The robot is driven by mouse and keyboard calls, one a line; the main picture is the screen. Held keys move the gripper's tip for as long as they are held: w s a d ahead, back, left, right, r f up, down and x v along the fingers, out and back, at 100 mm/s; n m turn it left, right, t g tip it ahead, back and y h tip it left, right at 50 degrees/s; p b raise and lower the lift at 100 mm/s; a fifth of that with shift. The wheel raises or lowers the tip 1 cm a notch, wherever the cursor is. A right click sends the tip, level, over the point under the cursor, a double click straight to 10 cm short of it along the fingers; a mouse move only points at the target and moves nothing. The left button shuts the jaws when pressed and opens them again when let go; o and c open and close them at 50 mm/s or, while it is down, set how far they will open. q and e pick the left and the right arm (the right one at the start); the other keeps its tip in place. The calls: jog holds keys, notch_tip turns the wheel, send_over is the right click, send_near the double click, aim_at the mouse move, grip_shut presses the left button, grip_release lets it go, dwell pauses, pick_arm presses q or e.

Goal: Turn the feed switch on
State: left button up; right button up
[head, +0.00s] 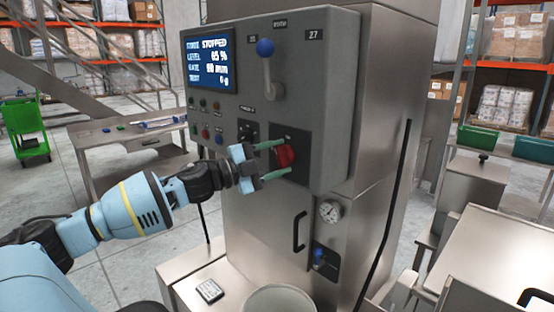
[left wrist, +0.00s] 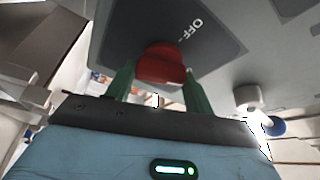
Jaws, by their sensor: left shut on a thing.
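The feed switch is a red rotary knob (head: 285,156) on a dark plate at the lower right of the grey control panel. My left gripper (head: 277,160) reaches in from the left with its green fingers on either side of the knob, shut on it. In the left wrist view the red knob (left wrist: 161,64) sits between the two green fingers (left wrist: 160,85), and "OFF" is printed on the plate beside it. The rest of the plate's lettering is hidden or too small to read. The panel screen (head: 210,61) reads "STOPPED". My right gripper is not in view.
A blue-knobbed lever (head: 267,66) stands above the switch, and small buttons (head: 204,104) and a black selector (head: 247,130) lie to its left. Below are a door handle (head: 299,231), a gauge (head: 330,210) and a blue valve (head: 319,257). A steel table (head: 503,255) stands at right.

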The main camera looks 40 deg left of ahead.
pick_arm(q)
jog(key=m+g, duration=0.1)
jog(key=m, duration=0.2)
jog(key=shift+f+b, duration=0.1)
jog(key=shift+b, duration=0.3)
jog(key=shift+m+g, duration=0.3)
jog(key=shift+m, duration=0.2)
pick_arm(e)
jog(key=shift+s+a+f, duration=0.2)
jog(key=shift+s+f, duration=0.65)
pick_arm(q)
jog(key=shift+b, duration=0.3)
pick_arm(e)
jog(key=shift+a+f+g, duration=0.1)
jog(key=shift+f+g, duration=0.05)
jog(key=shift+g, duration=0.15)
pick_arm(q)
jog(key=o, duration=1)
jog(key=shift+s+a, duration=0.1)
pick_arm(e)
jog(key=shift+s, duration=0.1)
